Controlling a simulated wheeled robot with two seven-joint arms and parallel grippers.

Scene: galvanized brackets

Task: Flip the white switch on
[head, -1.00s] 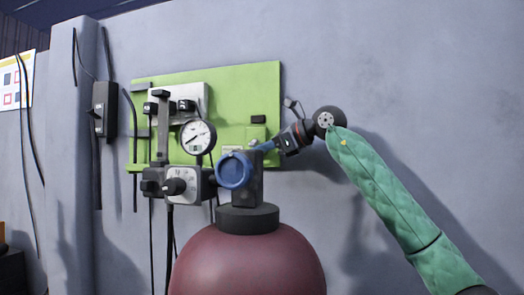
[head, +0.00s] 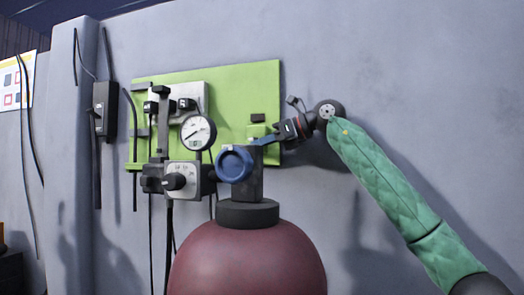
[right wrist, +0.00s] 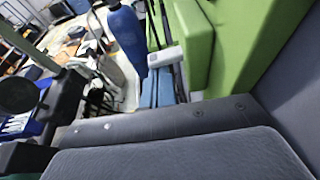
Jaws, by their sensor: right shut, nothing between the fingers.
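A small white block, which looks like the white switch (right wrist: 166,57), sticks out beside a green box in the right wrist view. In the head view the green box (head: 257,131) sits at the right of the green panel, and I cannot make out the switch there. My right gripper (head: 263,140) comes in from the right with its blue fingers just below the green box. In the right wrist view its fingers (right wrist: 158,76) are together and empty, their tips close to the white block. I cannot tell whether they touch it. My left gripper is not in view.
A blue round knob (head: 235,166) on a dark red tank (head: 248,262) stands close left of and below the right gripper. A gauge (head: 198,132) and a grey dial box (head: 183,178) are further left. A dark switch box (head: 104,108) hangs on the wall (head: 400,80).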

